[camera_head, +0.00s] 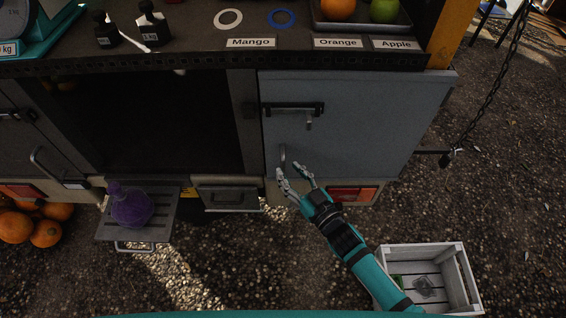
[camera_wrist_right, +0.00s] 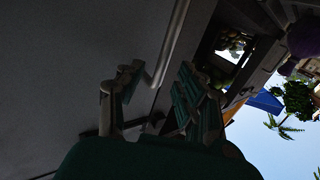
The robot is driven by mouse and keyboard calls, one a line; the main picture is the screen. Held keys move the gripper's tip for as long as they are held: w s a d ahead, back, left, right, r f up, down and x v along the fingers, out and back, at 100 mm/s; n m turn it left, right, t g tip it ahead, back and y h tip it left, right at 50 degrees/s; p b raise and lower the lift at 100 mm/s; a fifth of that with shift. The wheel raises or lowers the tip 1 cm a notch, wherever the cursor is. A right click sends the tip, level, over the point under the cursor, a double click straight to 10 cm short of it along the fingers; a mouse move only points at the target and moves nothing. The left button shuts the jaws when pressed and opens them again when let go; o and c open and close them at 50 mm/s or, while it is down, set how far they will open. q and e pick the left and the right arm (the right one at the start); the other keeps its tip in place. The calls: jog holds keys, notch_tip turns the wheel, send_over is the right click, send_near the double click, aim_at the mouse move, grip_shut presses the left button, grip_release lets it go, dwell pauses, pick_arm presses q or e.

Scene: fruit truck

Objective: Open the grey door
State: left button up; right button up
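The grey door (camera_head: 370,125) is closed on the cabinet below the counter. A black latch (camera_head: 292,107) sits near its top left, and a slim metal handle (camera_head: 283,157) is low on its left side. My right gripper (camera_head: 288,170) is open at the lower left of the door, with its fingertips just below the handle. In the right wrist view, the handle (camera_wrist_right: 172,50) runs down into the space between the two spread fingers of the gripper (camera_wrist_right: 155,90). I cannot tell whether a finger touches it. My left gripper is out of view.
A white crate (camera_head: 463,275) stands on the ground at the lower right. A chain (camera_head: 490,100) hangs right of the door. A grey shelf (camera_head: 165,225) with a purple object (camera_head: 131,206) sticks out at left, beside oranges (camera_head: 45,233).

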aim_at(284, 167)
jog(key=shift+x, duration=1.9)
grip_shut()
